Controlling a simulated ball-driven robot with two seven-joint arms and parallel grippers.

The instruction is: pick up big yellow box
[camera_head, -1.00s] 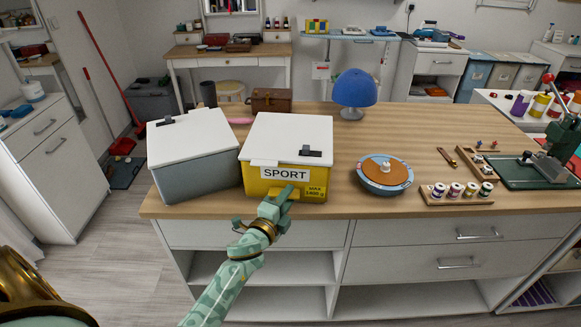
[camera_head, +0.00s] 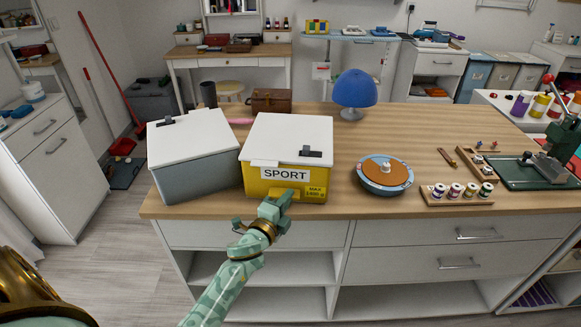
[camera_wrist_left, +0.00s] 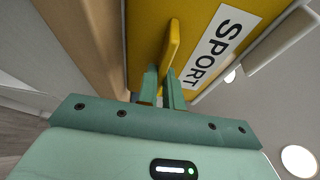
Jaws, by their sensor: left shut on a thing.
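The big yellow box (camera_head: 289,187) with a white lid and a "SPORT" label stands upright on the wooden counter near its front edge. My left gripper (camera_head: 276,204) is at the lower front face of the box. In the left wrist view, its two green fingers (camera_wrist_left: 163,88) are closed on a yellow handle (camera_wrist_left: 172,45) that sticks out from the front of the yellow box (camera_wrist_left: 147,35). In the head view the gripper hides most of that handle. My right gripper is in neither view.
A grey box (camera_head: 195,172) with a white lid stands close on the left of the yellow box. To the right are a blue lamp (camera_head: 355,90), a round blue turntable (camera_head: 385,184) and a rack of spools (camera_head: 457,194). The counter (camera_head: 420,130) is clear around the middle.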

